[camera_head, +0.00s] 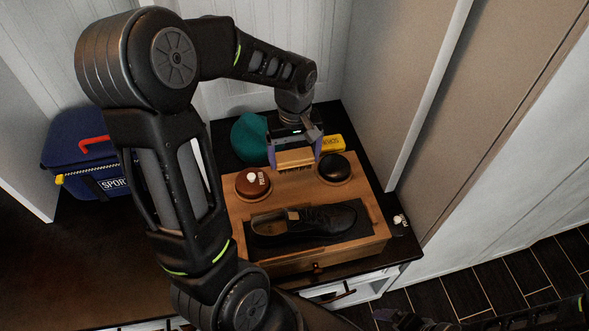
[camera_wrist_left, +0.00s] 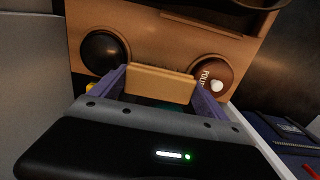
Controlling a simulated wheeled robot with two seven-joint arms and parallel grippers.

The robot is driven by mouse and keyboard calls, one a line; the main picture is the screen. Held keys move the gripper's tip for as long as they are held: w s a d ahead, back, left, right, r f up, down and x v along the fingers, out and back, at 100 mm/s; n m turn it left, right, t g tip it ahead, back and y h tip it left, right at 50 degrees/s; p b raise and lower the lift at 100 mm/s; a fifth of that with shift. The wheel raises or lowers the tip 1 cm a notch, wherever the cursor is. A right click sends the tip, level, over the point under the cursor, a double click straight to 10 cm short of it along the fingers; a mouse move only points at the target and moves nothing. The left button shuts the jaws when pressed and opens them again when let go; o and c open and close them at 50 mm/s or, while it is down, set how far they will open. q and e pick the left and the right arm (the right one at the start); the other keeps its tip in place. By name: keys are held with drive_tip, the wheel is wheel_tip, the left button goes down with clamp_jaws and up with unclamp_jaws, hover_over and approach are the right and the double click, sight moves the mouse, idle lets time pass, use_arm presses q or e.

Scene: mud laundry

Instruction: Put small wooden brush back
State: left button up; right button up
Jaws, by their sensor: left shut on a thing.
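My left gripper (camera_head: 294,150) is shut on a small wooden brush (camera_head: 296,157), which has a light wooden back and dark bristles below. It is held at the back edge of a wooden shoe-care box (camera_head: 378,228), between two round tins. In the left wrist view the brush (camera_wrist_left: 160,84) sits across between the purple fingers (camera_wrist_left: 160,88). Whether the brush touches the box cannot be told. A dark shoe (camera_head: 320,217) lies on the dark pad of the box. A dark shape at the bottom right of the head view may be my right gripper (camera_head: 405,320).
A brown polish tin (camera_head: 252,184) and a black round tin (camera_head: 335,168) sit in the box top. A teal rounded object (camera_head: 250,138) and a yellow box (camera_head: 332,144) stand behind. A blue sport bag (camera_head: 85,150) is at left. A wall panel closes the right side.

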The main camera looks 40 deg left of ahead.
sight(294, 169)
use_arm(q)
drive_tip(key=shift+f, duration=0.55)
drive_tip(key=shift+f, duration=0.1)
drive_tip(key=shift+f+b, duration=0.3)
drive_tip(key=shift+f, duration=1.5)
drive_tip(key=shift+f, duration=0.15)
drive_tip(key=o, duration=1)
drive_tip(key=shift+o, duration=0.2)
